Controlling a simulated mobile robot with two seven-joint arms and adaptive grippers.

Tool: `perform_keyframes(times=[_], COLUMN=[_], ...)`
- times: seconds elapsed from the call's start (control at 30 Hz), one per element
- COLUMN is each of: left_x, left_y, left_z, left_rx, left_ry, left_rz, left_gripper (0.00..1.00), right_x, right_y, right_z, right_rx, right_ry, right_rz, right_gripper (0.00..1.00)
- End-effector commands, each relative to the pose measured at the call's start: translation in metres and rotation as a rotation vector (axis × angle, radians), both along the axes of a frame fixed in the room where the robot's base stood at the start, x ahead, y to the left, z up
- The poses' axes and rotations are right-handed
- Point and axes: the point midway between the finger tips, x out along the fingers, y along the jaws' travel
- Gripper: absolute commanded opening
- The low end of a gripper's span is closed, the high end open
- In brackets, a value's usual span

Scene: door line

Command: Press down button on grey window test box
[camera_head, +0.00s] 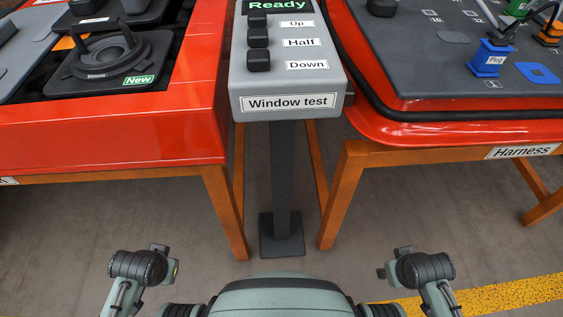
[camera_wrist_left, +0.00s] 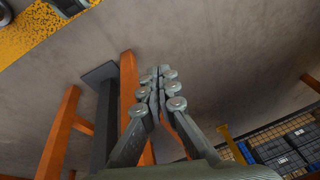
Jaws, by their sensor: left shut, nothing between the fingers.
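The grey window test box (camera_head: 240,88) stands on a dark post in the middle of the head view, labelled "Window test". Three dark buttons sit in a column on its top: the up button (camera_head: 257,20), the half button (camera_head: 258,38) and the down button (camera_head: 259,61) nearest me. A display (camera_head: 277,6) at its far end reads "Ready" in green. My left gripper (camera_wrist_left: 160,75) is shut and empty in the left wrist view, with floor behind it, clear of the box. My right gripper's fingers do not show; only parts of my right arm are visible.
A red-topped table (camera_head: 110,140) with a black speaker part (camera_head: 100,55) stands left of the box. The harness table (camera_head: 470,130), holding a blue plug (camera_head: 489,58), stands close on the right. Wooden legs flank the post (camera_head: 283,190). Floor in front is open.

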Motion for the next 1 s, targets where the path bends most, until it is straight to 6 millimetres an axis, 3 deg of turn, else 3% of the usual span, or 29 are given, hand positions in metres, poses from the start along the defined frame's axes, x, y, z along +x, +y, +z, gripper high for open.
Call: perform_keyframes(times=[0.33,0.77,1.0], left_x=[-0.006,-0.005,0.021], left_y=[0.000,0.001,0.003], left_z=[-0.002,-0.002,0.010], left_rx=[0.000,0.002,0.014], left_ry=[0.009,0.009,-0.058], left_rz=[0.000,0.003,-0.004], left_gripper=[0.00,0.00,0.00], right_x=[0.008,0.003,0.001], right_y=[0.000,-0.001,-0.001], right_z=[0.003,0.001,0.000], right_rx=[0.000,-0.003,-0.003], right_ry=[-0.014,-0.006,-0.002], right_rz=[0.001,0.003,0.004], right_gripper=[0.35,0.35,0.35])
